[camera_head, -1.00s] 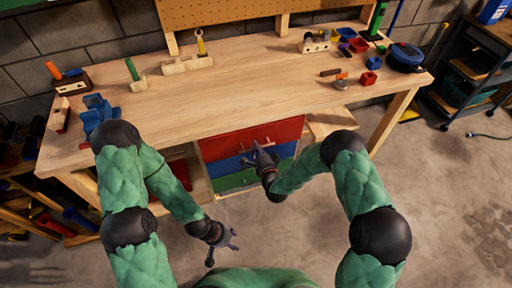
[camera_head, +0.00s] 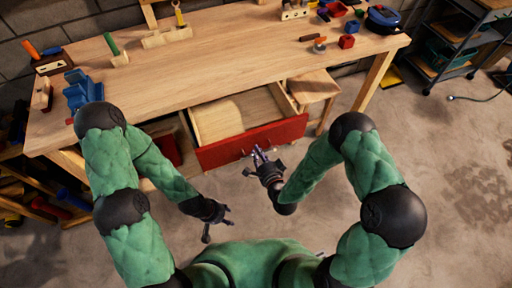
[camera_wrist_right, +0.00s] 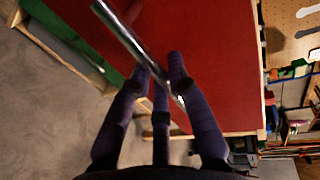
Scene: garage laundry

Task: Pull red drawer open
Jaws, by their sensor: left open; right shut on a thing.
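The red drawer (camera_head: 222,149) stands pulled well out from under the workbench in the head view. Its pale wooden inside (camera_head: 222,117) shows and looks empty. My right gripper (camera_head: 262,158) is at the middle of its front, shut on the metal handle. In the right wrist view the red drawer front (camera_wrist_right: 205,60) fills the middle, and the bar handle (camera_wrist_right: 122,30) runs between the fingers of my right gripper (camera_wrist_right: 163,72). My left gripper (camera_head: 226,215) is open and empty, low in the head view, apart from the drawer.
The wooden workbench (camera_head: 200,70) carries a blue vise (camera_head: 82,90), a red block (camera_head: 347,41) and other tools along its back. A wooden stool (camera_head: 314,86) stands right of the drawer. A dark shelf cart (camera_head: 450,50) is at the far right.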

